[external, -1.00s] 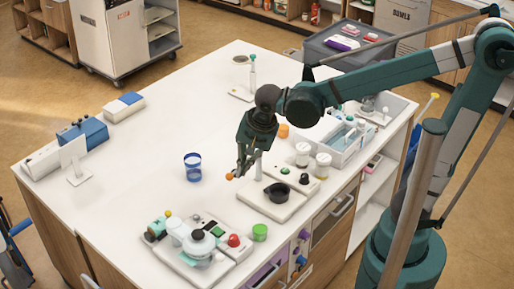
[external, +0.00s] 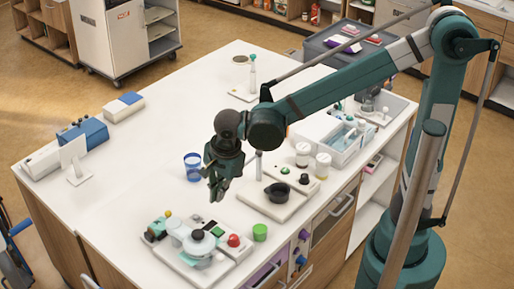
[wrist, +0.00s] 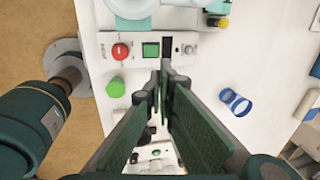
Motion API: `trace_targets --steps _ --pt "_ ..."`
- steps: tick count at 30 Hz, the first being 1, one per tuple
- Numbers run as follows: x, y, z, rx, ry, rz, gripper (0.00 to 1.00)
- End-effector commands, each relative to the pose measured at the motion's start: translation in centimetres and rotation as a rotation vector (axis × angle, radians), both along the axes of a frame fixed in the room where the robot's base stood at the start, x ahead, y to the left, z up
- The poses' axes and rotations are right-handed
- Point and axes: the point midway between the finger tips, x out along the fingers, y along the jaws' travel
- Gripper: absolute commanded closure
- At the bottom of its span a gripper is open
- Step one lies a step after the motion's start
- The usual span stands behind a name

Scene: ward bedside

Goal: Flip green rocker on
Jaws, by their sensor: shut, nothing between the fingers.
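The green rocker (external: 218,231) is a small green square on a white panel (external: 239,251) at the front of the table, beside a red button (external: 234,240). In the wrist view the green rocker (wrist: 150,50) sits between the red button (wrist: 120,51) and a dark display (wrist: 167,47). My gripper (external: 215,196) is shut and empty, above the table and behind the panel. In the wrist view my gripper's fingertips (wrist: 165,72) point toward the panel, slightly right of the rocker and apart from it.
A white machine with a round top (external: 199,243) stands left of the rocker. A green cap (external: 260,232) stands right of the panel. A blue cup (external: 193,167) is behind my gripper to the left. A black-knobbed device (external: 278,192) is to the right. The table's left middle is clear.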

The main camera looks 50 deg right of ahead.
Motion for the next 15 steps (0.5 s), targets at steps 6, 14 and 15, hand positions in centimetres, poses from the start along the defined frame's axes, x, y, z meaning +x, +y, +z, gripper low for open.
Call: trace_targets --steps 6,14,15 --pt "0.01 -0.02 0.01 0.000 0.000 0.001 1.00" --pt "0.12 -0.02 -0.50 0.000 0.000 0.001 1.00" --pt "0.16 -0.02 -0.70 0.000 0.000 0.001 1.00"
